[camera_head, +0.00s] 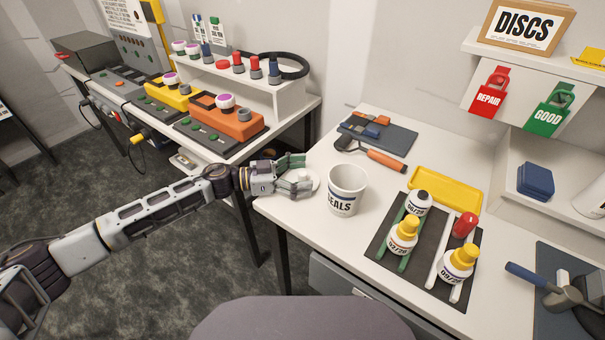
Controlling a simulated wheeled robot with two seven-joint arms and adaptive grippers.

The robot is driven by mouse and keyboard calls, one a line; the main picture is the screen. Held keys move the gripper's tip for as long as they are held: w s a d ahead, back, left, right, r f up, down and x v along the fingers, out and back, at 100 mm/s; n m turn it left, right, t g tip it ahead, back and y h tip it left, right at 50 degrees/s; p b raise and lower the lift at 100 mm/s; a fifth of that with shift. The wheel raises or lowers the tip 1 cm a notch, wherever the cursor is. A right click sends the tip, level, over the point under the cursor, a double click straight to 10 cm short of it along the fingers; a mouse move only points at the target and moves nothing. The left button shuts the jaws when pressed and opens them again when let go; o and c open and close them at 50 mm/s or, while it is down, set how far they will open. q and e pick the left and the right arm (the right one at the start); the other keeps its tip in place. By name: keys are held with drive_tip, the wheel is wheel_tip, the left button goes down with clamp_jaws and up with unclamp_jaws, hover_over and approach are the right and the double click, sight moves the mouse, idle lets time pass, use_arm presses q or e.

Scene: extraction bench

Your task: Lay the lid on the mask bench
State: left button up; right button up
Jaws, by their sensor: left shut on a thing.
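My left gripper (298,174) reaches in from the left over the near-left corner of the white bench (325,228). It is shut on a white round thing (313,182), likely the lid, partly hidden by the fingers. I cannot tell whether this thing touches the bench top or is held just above it. My right gripper is not in view.
A dark mat (408,272) holds several bottles right of the cup. A yellow tray (446,189), an orange-handled tool (372,156) and a grey mat (400,139) lie behind. Another bench (240,147) with coloured boxes stands left. Bare bench lies in front of the cup.

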use_arm(q)
drive_tip(key=o, duration=0.7)
drive_tip(key=shift+o, duration=0.2)
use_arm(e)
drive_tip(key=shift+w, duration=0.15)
use_arm(q)
drive_tip(key=shift+r, duration=0.1)
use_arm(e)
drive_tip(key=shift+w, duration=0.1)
use_arm(q)
drive_tip(key=shift+s+a, duration=0.15)
drive_tip(key=shift+a, duration=0.7)
drive_tip(key=a, duration=0.3)
drive_tip(key=shift+s+a+r, duration=0.1)
drive_tip(key=shift+s+a, duration=0.2)
drive_tip(key=shift+a, duration=0.1)
drive_tip(key=s+a, duration=0.1)
drive_tip(key=a, duration=0.5)
drive_tip(key=shift+a+r, duration=0.15)
drive_tip(key=shift+r, duration=0.05)
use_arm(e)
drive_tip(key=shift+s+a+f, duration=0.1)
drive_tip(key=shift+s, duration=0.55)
